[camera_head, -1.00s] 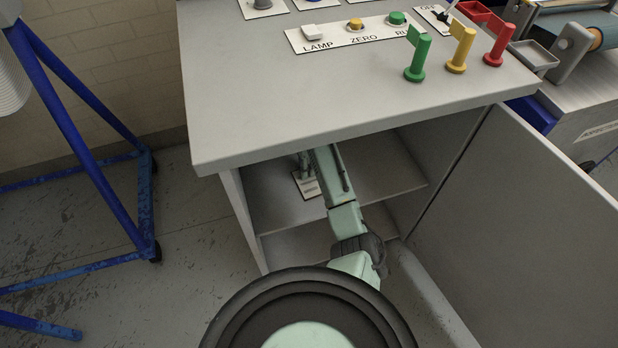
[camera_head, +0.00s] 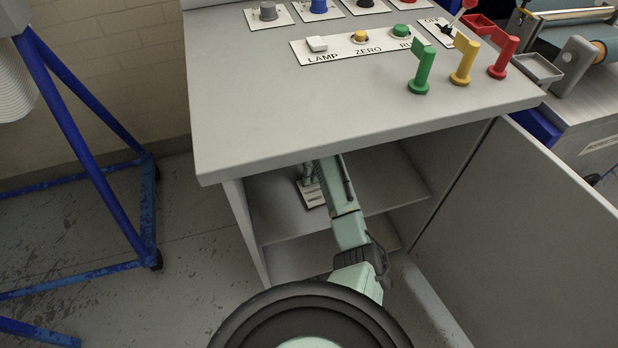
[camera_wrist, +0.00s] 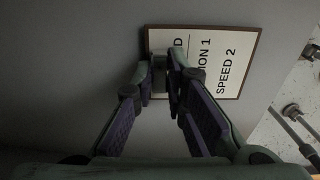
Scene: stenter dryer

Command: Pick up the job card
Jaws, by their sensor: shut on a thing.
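The job card (camera_wrist: 232,62) is a white card with a thin brown border and black print, with "SPEED 2" readable, in the wrist view. My gripper (camera_wrist: 165,76) is shut on its near left edge, and the fingers cover part of the print. In the head view the card (camera_head: 313,196) shows as a small pale piece inside the open cabinet, at the upper shelf. My gripper (camera_head: 307,176) is there beside it, partly hidden under the countertop edge. I cannot tell whether the card is clear of the shelf.
The countertop (camera_head: 300,110) overhangs my arm closely. The cabinet's left side wall (camera_head: 246,232) and open door (camera_head: 525,225) flank the opening. A blue frame (camera_head: 85,150) stands at left.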

